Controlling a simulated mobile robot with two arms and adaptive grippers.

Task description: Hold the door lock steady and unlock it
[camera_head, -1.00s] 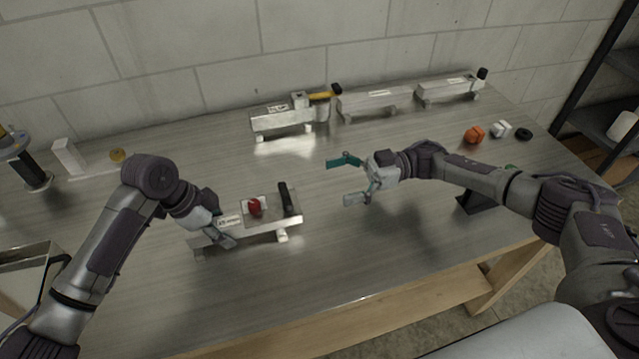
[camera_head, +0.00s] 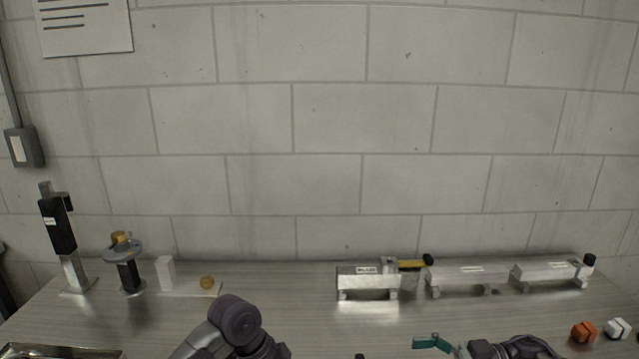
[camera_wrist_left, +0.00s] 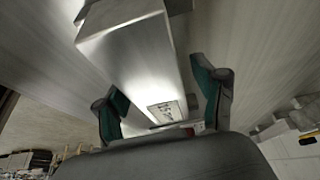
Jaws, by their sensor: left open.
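The door lock, a silver metal block (camera_wrist_left: 125,35) with a printed label, fills the middle of the left wrist view. My left gripper (camera_wrist_left: 157,76) is open, with one teal-padded finger on each side of the block. Whether the pads touch it I cannot tell. A dark part shows at the block's far end. In the head view the lock is below the frame, and only my left arm's joint shows. My right gripper (camera_head: 432,343) shows one teal finger at the bottom edge, spread out from its wrist; its other finger is cut off.
Several aluminium units stand along the back of the table, one (camera_head: 368,278) with a yellow-and-black handle. An orange knob (camera_head: 583,331) and a white knob (camera_head: 617,328) lie at the right. Black-and-silver posts (camera_head: 60,235) stand at the left. A block wall rises behind.

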